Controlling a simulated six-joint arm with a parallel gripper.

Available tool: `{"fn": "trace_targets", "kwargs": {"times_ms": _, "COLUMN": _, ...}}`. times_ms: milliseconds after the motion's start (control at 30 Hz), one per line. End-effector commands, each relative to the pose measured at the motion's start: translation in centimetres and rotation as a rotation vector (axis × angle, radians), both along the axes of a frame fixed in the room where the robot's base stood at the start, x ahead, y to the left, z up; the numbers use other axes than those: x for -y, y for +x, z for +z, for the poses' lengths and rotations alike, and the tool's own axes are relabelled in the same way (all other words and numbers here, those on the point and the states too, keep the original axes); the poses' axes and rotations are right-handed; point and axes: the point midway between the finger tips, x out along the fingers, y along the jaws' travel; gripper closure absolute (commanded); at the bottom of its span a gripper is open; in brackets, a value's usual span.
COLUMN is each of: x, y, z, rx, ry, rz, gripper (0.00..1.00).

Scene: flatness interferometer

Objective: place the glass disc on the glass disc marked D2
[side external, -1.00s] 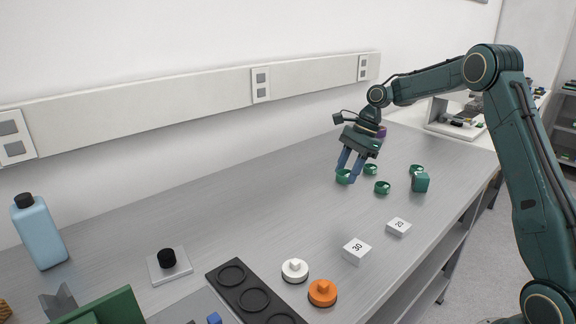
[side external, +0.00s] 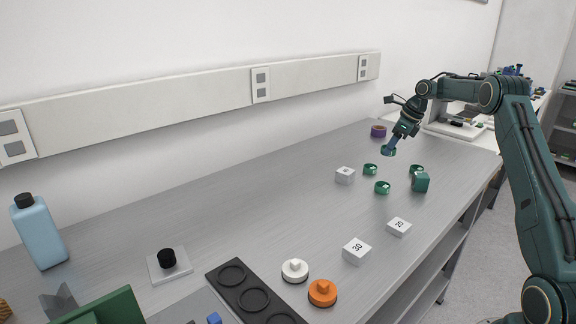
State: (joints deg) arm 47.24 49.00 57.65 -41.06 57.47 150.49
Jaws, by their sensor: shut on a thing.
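My gripper (side external: 391,147) is at the far right part of the bench, shut on a small green-rimmed disc (side external: 388,151), which appears held above the bench top. Other green-rimmed discs lie on the bench in front of it: one to the left (side external: 370,169), one nearer the camera (side external: 382,187) and one to the right (side external: 416,169) behind a green block (side external: 421,182). Their marks are too small to read, so I cannot tell which is D2.
A white block (side external: 345,175) stands left of the discs. Blocks marked 30 (side external: 356,251) and 20 (side external: 398,227) stand nearer. A purple roll (side external: 378,131) lies behind. White (side external: 295,270) and orange (side external: 322,292) knobbed pieces sit beside a black holder (side external: 231,274). The middle bench is clear.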

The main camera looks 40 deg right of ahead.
Motion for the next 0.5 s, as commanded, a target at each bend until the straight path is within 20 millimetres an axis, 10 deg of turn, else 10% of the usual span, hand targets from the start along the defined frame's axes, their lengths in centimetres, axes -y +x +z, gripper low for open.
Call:
{"fn": "trace_targets", "kwargs": {"times_ms": 233, "x": 8.7, "y": -2.8, "z": 0.2, "rx": 0.000, "ry": -0.001, "rz": -0.337, "gripper": 0.79}}
{"fn": "trace_targets", "kwargs": {"times_ms": 500, "x": 13.1, "y": -4.9, "z": 0.3, "rx": -0.001, "ry": 0.000, "rz": -0.526, "gripper": 0.79}}
